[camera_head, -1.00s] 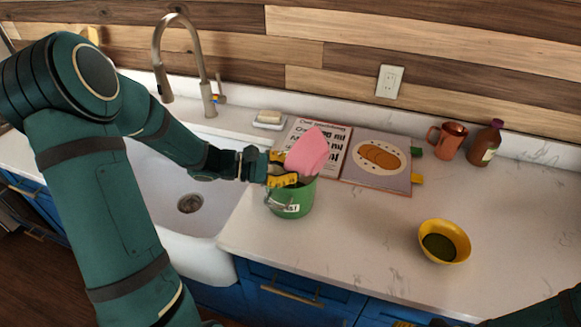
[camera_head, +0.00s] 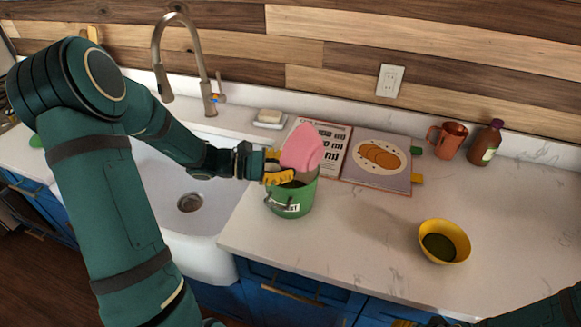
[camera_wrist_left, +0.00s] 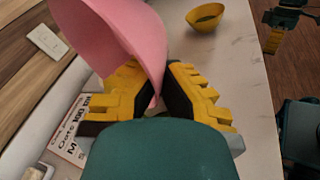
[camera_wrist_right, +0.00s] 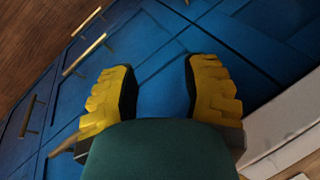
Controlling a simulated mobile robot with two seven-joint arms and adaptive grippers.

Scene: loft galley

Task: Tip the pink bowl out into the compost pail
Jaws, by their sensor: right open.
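The pink bowl (camera_head: 303,148) is tipped on its side above the green compost pail (camera_head: 298,198). My left gripper (camera_head: 277,171) is shut on the bowl's rim. In the left wrist view the pink bowl (camera_wrist_left: 120,35) rises from between the yellow fingers (camera_wrist_left: 160,100). The pail stands on the counter beside the sink, with its wire handle hanging at the front. The bowl's inside and most of the pail's contents are hidden. My right gripper (camera_wrist_right: 160,90) is open and empty in front of the blue cabinets; only its edge shows at the bottom of the head view.
A yellow bowl (camera_head: 444,242) with dark contents stands on the counter at right. A printed sheet and a cookbook (camera_head: 376,163) lie behind the pail. A copper mug (camera_head: 449,140) and brown bottle (camera_head: 485,143) stand at the back.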

